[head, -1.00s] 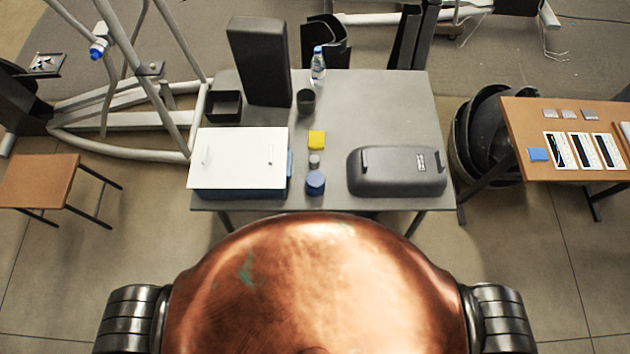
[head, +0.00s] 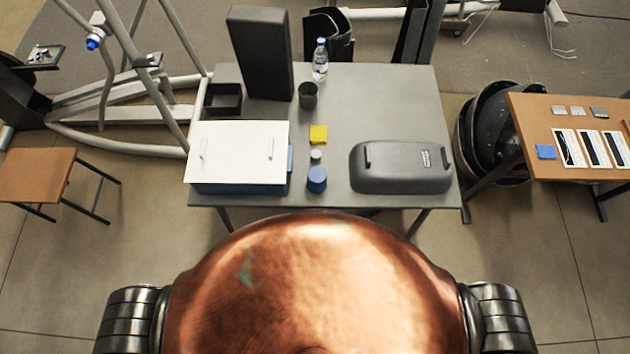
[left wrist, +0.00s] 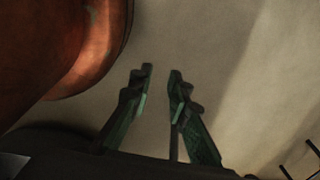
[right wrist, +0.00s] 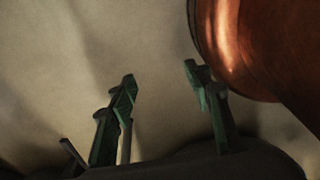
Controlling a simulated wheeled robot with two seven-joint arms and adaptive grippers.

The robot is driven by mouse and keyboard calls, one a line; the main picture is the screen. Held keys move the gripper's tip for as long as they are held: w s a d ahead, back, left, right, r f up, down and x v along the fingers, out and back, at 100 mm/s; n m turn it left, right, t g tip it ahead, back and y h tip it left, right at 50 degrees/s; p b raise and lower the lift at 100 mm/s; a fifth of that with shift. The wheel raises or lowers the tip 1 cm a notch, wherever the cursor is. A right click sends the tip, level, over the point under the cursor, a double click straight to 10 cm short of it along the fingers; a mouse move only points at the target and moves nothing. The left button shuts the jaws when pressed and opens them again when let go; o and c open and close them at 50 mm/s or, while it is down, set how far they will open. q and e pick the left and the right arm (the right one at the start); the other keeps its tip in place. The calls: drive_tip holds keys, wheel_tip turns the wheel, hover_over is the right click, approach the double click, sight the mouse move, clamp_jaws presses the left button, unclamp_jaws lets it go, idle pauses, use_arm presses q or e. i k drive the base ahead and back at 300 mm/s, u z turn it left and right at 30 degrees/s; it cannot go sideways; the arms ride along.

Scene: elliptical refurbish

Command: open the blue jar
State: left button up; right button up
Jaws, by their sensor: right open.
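The blue jar (head: 317,179) is a small round blue container near the front edge of the grey table, in the head view. It stands upright between the white-topped box and the dark grey case. Its top looks blue and closed. A small grey round piece (head: 316,156) stands just behind it. My left gripper (left wrist: 160,70) is open and empty above the floor in the left wrist view. My right gripper (right wrist: 160,72) is open and empty above the floor in the right wrist view. Neither gripper shows in the head view, and both are away from the jar.
The grey table (head: 380,105) also holds a white-topped blue box (head: 237,150), a yellow block (head: 318,134), a dark cup (head: 308,96), a bottle (head: 320,60), a tall black block (head: 260,55) and a dark case (head: 400,168). A wooden table (head: 535,115) stands at right. The table's back right is clear.

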sight(315, 189)
drive_tip(key=u, duration=2.9)
drive_tip(key=k, duration=2.65)
drive_tip(key=z, duration=1)
drive_tip(key=i, duration=0.5)
drive_tip(key=z, duration=0.05)
